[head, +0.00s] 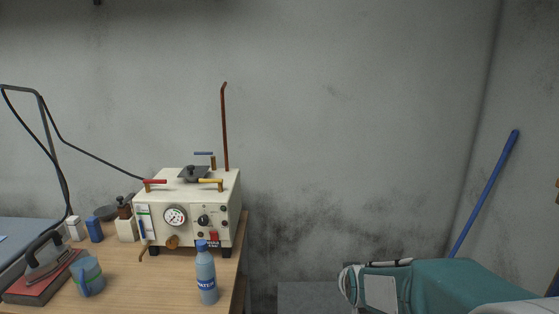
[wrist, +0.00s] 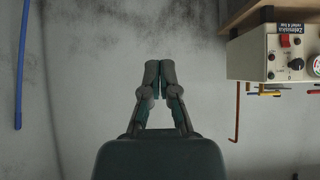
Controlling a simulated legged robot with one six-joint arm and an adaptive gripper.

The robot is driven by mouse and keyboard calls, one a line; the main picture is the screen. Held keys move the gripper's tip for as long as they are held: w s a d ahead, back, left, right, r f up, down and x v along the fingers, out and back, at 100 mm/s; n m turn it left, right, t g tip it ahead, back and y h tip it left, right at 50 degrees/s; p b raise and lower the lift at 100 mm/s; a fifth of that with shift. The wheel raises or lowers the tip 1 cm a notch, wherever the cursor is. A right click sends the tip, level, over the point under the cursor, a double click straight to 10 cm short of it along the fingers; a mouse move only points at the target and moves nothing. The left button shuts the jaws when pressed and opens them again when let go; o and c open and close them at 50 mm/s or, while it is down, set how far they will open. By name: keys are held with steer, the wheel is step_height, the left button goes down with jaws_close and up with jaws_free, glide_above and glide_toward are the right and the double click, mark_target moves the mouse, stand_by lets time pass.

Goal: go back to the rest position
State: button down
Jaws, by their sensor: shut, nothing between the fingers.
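My gripper (wrist: 160,72) shows in the middle of the wrist view, with its two fingertips together and nothing between them. The wrist picture appears upside down, as the table and the machine hang from its upper right corner. In the head view my teal arm end (head: 430,284) lies at the lower right, in front of the wall. It is apart from the table and touches nothing that I can see. The fingertips are hard to make out in the head view.
A cream pneumatic unit (head: 187,215) with a gauge and coloured levers stands on the wooden table (head: 150,285). A blue water bottle (head: 206,275), a mug (head: 88,276) and an iron (head: 45,258) stand near it. A blue pole (head: 485,193) leans at the right. The wall between is bare.

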steer(key=s+r+g, duration=0.2)
steer(key=s+r, duration=0.2)
steer(key=s, duration=1)
steer(key=s+r+g, duration=0.2)
steer(key=s+r, duration=0.2)
steer(key=s, duration=1)
steer(key=shift+s, duration=0.2)
